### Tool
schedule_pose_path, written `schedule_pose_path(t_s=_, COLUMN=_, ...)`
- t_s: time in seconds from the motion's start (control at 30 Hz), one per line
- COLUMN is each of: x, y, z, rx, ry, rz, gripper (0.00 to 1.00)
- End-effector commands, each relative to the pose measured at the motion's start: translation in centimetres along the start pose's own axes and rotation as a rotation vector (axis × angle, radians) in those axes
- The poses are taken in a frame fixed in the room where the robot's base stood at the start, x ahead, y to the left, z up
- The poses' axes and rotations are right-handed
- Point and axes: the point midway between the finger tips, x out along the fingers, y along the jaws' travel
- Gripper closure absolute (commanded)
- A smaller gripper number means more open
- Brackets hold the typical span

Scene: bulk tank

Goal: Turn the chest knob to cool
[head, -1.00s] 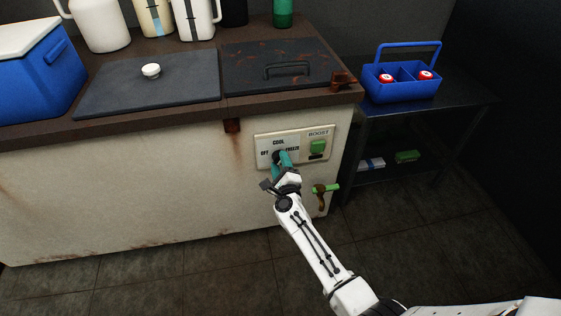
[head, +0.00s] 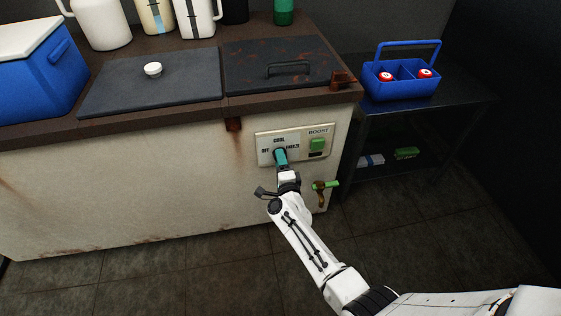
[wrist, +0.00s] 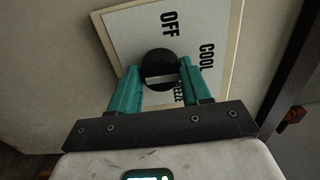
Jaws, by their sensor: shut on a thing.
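The chest knob (wrist: 158,60) is dark and round, with a pale bar across its near side. It sits on a cream control plate (head: 263,147) marked OFF, COOL and FREEZE on the chest's front. My gripper (head: 281,156) reaches up to the knob from below. In the wrist view its two teal fingers (wrist: 160,72) stand on either side of the knob and are shut on it. There OFF is above the knob, COOL to its upper right and FREEZE partly behind the right finger. I cannot tell which word the knob points at.
A green BOOST switch (head: 317,145) is right of the knob, and a green-handled tap (head: 325,185) is below it. A shelf table (head: 440,108) with a blue caddy (head: 401,87) stands to the right. The floor in front is clear.

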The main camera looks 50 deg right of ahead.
Motion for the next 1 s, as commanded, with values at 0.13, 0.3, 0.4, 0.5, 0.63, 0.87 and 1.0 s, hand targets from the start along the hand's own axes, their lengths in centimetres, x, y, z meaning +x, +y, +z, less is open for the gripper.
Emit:
schedule_pose_path(t_s=0.13, x=0.0, y=0.1, z=0.1, rx=-0.003, ry=-0.003, rz=0.002, gripper=0.83)
schedule_pose_path(t_s=0.3, x=0.0, y=0.1, z=0.1, rx=-0.002, ry=-0.003, rz=0.002, gripper=0.83)
schedule_pose_path(t_s=0.4, x=0.0, y=0.1, z=0.1, rx=-0.002, ry=-0.003, rz=0.002, gripper=0.48)
schedule_pose_path(t_s=0.5, x=0.0, y=0.1, z=0.1, rx=-0.002, ry=-0.003, rz=0.002, gripper=0.38)
schedule_pose_path(t_s=0.63, x=0.0, y=0.1, z=0.1, rx=-0.002, ry=-0.002, rz=0.001, gripper=0.28)
schedule_pose_path(t_s=0.87, x=-0.1, y=0.0, z=0.0, rx=-0.002, ry=-0.001, rz=0.001, gripper=0.28)
schedule_pose_path(t_s=1.0, x=-1.3, y=-0.1, z=0.1, rx=-0.003, ry=-0.002, rz=0.002, gripper=0.28)
